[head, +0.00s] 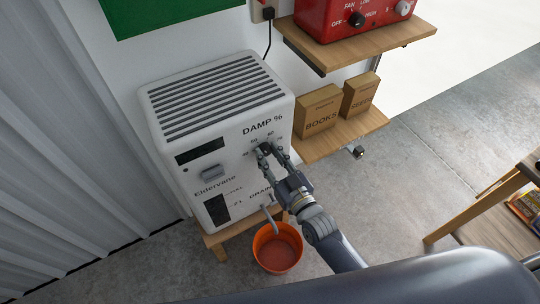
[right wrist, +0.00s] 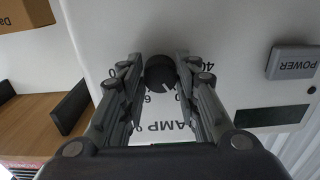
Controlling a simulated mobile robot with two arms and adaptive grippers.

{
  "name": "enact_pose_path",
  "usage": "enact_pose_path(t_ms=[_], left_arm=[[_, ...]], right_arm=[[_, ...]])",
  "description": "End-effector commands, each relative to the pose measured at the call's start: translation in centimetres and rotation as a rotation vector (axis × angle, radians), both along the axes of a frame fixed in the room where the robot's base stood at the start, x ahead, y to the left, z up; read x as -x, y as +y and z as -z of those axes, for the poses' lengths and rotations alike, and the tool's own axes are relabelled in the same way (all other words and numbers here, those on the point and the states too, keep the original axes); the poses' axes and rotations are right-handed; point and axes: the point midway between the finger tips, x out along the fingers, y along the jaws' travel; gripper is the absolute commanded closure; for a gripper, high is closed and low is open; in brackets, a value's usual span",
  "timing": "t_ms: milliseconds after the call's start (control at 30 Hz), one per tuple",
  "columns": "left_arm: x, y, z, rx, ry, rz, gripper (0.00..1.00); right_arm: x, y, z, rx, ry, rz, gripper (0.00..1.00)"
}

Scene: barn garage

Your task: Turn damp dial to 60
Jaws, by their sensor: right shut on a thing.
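The damp dial (head: 264,147) is a small black knob under the "DAMP %" label on the front of a white dehumidifier (head: 180,150). It also shows in the right wrist view (right wrist: 160,74), upside down, with numbers around it, including 40 and a partly hidden 6. I cannot read exactly which number its pointer marks. My right gripper (head: 274,157) is at the dial, with one finger on each side of it. It is shut on the dial, and the fingers cover some of the numbers. My left gripper is in neither view.
An orange bucket (head: 277,250) stands on the floor under the drain spout. Cardboard boxes (head: 318,110) sit on a wooden shelf right of the dehumidifier, and a red heater (head: 350,18) stands on a higher shelf. A wooden table (head: 490,205) is at the right.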

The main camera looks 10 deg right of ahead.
Motion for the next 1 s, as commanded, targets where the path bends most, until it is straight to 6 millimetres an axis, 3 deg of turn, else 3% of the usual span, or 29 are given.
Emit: enact_pose_path(t_ms=[367,1000], left_arm=[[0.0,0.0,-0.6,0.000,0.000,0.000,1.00],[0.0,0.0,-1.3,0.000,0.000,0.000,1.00]], right_arm=[[0.0,0.0,-0.2,-0.148,0.053,-0.001,0.94],[0.0,0.2,-0.1,-0.693,0.251,-0.002,0.94]])
